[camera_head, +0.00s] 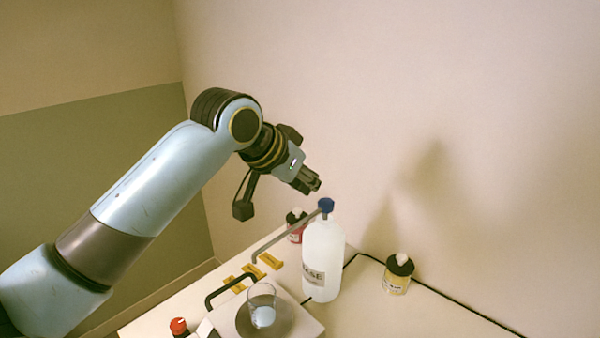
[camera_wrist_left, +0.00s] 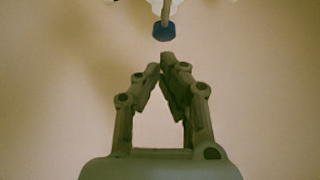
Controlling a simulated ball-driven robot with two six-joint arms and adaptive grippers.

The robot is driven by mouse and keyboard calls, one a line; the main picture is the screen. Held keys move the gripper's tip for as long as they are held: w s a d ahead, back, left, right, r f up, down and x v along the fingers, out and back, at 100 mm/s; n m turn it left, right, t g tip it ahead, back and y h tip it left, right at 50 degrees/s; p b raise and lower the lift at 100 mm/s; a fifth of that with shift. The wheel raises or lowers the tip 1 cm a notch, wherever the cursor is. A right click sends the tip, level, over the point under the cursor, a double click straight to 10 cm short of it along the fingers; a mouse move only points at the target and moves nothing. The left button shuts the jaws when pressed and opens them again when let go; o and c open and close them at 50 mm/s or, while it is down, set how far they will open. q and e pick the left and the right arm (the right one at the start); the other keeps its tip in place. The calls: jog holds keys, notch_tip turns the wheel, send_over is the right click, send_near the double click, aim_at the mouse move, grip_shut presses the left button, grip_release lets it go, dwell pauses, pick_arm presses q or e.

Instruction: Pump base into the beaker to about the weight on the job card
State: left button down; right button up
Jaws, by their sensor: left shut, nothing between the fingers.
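The base bottle (camera_head: 323,258) is a tall white bottle with a label, standing on the table. Its blue pump head (camera_head: 326,205) is on top, with a grey spout reaching left. The pump head also shows at the top of the left wrist view (camera_wrist_left: 164,31). A clear glass beaker (camera_head: 261,297) sits on the round plate of a white scale (camera_head: 306,325); something pale shows inside it. My left gripper (camera_head: 316,187) is shut and empty, just above and left of the pump head, apart from it. I see no readable job card. My right gripper is not in view.
A red-labelled small bottle (camera_head: 296,232) stands behind the spout. A yellow-labelled bottle (camera_head: 397,277) stands right of the base bottle. Yellow pieces (camera_head: 270,261) lie behind the scale, near a dark bent handle. A red-topped item (camera_head: 179,326) is at the front left. A wall rises behind.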

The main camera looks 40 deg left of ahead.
pick_arm(q)
jog(key=v, duration=0.3)
jog(key=shift+s+r, duration=0.25)
jog(key=shift+r, duration=0.1)
dwell(0.3)
